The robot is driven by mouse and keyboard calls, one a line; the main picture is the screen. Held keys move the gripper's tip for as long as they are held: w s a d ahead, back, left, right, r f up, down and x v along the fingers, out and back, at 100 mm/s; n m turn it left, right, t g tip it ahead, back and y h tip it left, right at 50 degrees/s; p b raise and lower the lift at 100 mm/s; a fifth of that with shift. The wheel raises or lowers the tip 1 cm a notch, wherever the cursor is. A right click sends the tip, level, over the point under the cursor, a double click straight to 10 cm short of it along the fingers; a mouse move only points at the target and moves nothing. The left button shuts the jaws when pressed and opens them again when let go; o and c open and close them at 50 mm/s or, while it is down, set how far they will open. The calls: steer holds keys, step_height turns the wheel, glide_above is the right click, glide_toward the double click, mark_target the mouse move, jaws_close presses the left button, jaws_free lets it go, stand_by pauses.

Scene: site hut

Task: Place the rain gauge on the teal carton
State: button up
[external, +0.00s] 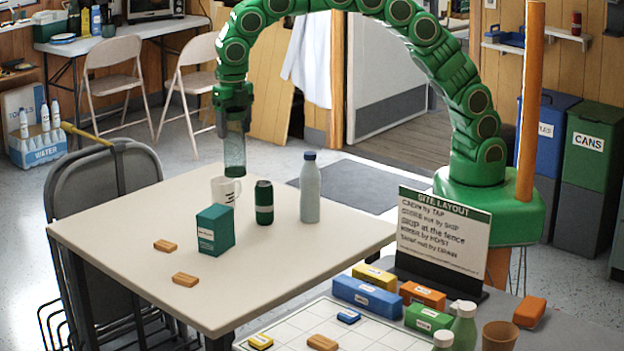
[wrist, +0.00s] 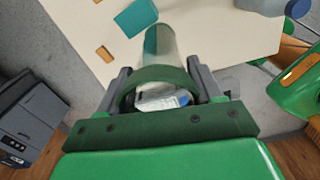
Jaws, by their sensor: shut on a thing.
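The teal carton (external: 215,230) stands upright on the white table, and its top is bare. It also shows in the wrist view (wrist: 136,17), partly behind the clear tube. My gripper (external: 233,122) is shut on the rain gauge (external: 235,155), a clear, tinted tube held roughly upright above the far part of the table. In the external view the gauge's lower end shows just above the white mug, apart from the carton. In the wrist view the gauge (wrist: 160,48) sits between the fingers of my gripper (wrist: 160,85) and extends toward the table.
A white mug (external: 226,190), dark green can (external: 264,203) and pale bottle (external: 310,188) stand near the carton. Two orange-brown blocks (external: 165,246) (external: 185,280) lie on the table (external: 300,255). A sign (external: 440,232) stands at the right. The table's front right is clear.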

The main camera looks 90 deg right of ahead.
steer(key=w+a+f, duration=0.1)
steer(key=w+f, duration=0.4)
steer(key=f, duration=0.4)
steer(key=shift+w+f, duration=0.15)
steer(key=shift+w, duration=0.25)
steer(key=shift+f, duration=0.1)
steer(key=o, duration=1.3)
steer(key=shift+o, duration=0.2)
step_height(320, 180, up, 12)
